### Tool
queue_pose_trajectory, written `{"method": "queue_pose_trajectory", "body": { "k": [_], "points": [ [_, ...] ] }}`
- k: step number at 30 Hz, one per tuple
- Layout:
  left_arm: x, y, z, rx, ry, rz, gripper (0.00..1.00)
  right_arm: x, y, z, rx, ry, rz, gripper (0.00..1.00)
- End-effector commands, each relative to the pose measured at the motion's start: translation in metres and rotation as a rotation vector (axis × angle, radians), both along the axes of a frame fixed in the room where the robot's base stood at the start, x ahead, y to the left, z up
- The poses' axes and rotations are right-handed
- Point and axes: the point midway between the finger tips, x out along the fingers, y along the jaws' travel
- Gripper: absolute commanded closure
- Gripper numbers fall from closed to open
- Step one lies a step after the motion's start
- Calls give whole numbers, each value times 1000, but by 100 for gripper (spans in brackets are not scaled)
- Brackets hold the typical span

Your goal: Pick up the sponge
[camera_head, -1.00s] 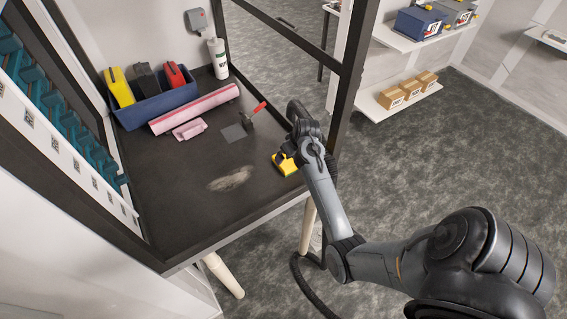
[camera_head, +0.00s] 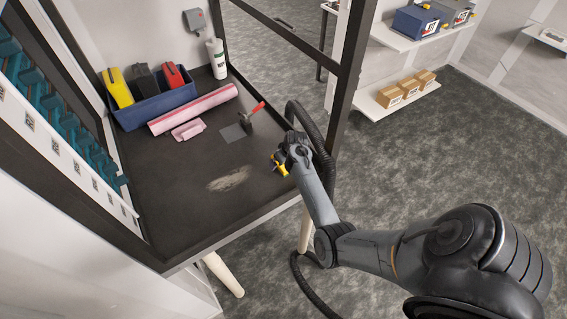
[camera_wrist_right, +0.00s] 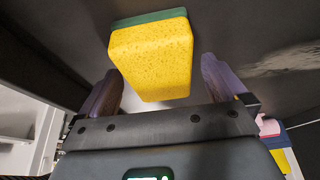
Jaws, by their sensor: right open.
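The yellow sponge (camera_wrist_right: 153,63) with a green layer lies on the dark bench top near its right edge. In the right wrist view it sits ahead of and between the two spread fingers of my right gripper (camera_wrist_right: 162,88), which is open. In the head view only a small yellow part of the sponge (camera_head: 280,166) shows; my right gripper and wrist cover the rest. I cannot tell whether the fingers touch it. My left gripper is not in view.
A blue bin (camera_head: 156,107) with yellow, black and red items stands at the back of the bench (camera_head: 165,190). A pink roll (camera_head: 195,108), pink piece (camera_head: 188,130), red-handled tool (camera_head: 249,117) and white bottle (camera_head: 217,58) are nearby. A dark frame post (camera_head: 350,75) rises by my right arm.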

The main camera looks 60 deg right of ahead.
Motion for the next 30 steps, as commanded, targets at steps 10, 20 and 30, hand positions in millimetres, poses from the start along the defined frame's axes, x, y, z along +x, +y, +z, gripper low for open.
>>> {"method": "queue_pose_trajectory", "body": {
  "k": [10,20,30],
  "points": [
    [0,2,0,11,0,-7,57,1,0,-2,0,-1,0,1],
    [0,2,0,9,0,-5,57,1,0,-5,0,0,1,1],
    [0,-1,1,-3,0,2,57,1,0,-8,0,0,0,1]
  ]
}}
